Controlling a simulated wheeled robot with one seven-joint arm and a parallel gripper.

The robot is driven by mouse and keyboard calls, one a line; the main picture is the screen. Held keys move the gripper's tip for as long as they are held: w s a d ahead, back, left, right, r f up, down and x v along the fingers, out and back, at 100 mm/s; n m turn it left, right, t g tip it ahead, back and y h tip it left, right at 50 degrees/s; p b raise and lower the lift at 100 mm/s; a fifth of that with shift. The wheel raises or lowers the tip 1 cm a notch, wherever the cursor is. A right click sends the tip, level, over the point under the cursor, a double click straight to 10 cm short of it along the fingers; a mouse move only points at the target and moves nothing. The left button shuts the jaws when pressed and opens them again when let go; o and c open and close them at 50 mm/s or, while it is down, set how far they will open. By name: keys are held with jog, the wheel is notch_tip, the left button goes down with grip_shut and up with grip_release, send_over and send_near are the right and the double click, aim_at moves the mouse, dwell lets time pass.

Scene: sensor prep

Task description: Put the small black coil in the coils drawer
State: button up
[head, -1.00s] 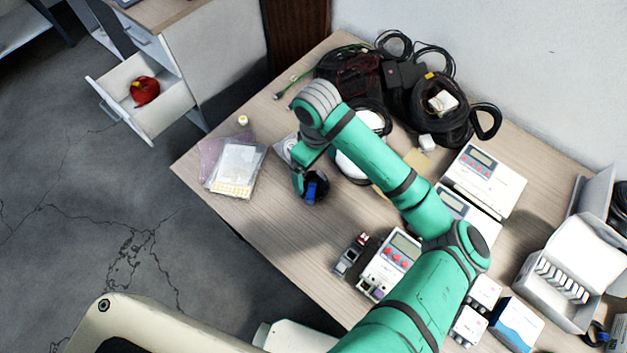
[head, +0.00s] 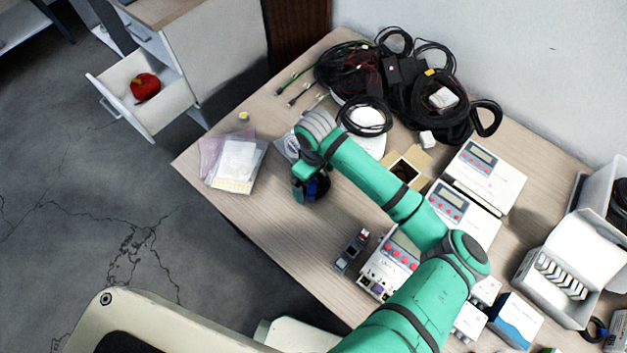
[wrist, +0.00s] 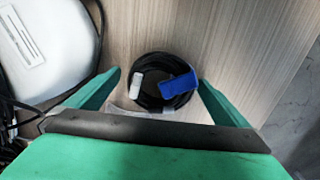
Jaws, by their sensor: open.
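The small black coil (wrist: 150,102) lies on the wooden table in the wrist view, with a blue strap and a white tag on it. My gripper (wrist: 158,92) is open, with one green finger on either side of the coil and nothing held. In the head view the coil (head: 318,187) shows only in part beneath my gripper (head: 308,190). The open drawer (head: 150,108) of the white cabinet stands at the upper left, with a red coil (head: 145,87) inside it. I see no label on the drawer.
A larger black coil (head: 365,117) lies on a white round device behind my gripper, near a heap of black cables (head: 437,107). Flat plastic bags (head: 238,165) lie to the left. Boxed meters (head: 483,178) stand to the right. The table's front left edge is close.

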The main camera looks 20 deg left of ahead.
jog(key=shift+c, duration=0.3)
jog(key=c, duration=1.3)
jog(key=shift+r, duration=0.1)
